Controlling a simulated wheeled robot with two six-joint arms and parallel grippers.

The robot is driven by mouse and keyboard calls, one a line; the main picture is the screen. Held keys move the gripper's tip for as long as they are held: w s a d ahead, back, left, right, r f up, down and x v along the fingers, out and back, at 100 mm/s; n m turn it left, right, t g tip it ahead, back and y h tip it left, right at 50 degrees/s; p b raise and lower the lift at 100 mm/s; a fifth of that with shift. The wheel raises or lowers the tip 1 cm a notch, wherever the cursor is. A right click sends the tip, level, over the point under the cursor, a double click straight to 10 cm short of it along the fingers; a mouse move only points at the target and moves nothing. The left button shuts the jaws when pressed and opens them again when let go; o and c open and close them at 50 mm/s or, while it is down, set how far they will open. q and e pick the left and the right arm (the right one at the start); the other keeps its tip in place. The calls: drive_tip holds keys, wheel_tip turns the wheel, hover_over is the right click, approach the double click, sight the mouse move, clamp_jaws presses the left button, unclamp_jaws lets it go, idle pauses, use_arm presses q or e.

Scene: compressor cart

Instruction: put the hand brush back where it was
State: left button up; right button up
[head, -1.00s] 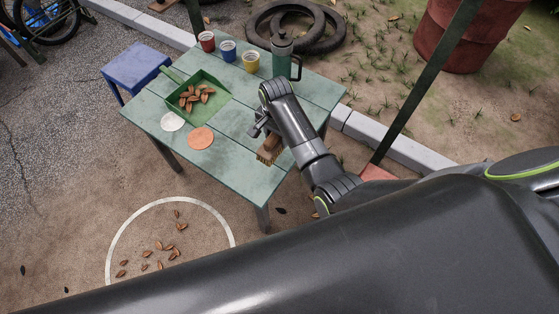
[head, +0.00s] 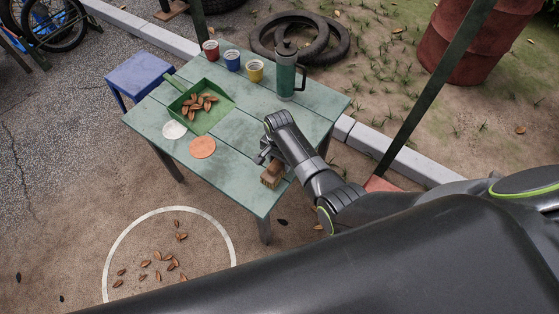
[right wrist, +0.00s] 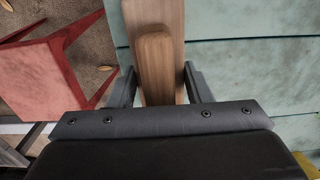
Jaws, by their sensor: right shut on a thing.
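The hand brush (head: 271,178) has a wooden handle and pale brown bristles. It is at the near right part of the green table (head: 232,168), bristle end toward the near edge; I cannot tell whether it touches the top. My right gripper (head: 266,158) is shut on its handle. In the right wrist view the wooden handle (right wrist: 157,60) lies between the two fingers of the gripper (right wrist: 160,88). The arm hides part of the brush in the head view. My left gripper is not in view.
A green dustpan (head: 208,119) with brown pods, a white disc (head: 174,130), an orange disc (head: 202,148), three cups (head: 232,61) and a green flask (head: 285,75) stand on the table. A white ring (head: 118,245) with pods is on the ground. The table's near middle is clear.

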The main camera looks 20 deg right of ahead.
drive_tip(key=o, duration=1.1)
drive_tip(key=shift+f, duration=0.1)
drive_tip(key=shift+r+p, duration=0.3)
drive_tip(key=shift+r, duration=0.35)
wheel_tip(320, 180, up, 11)
drive_tip(key=shift+p, duration=1)
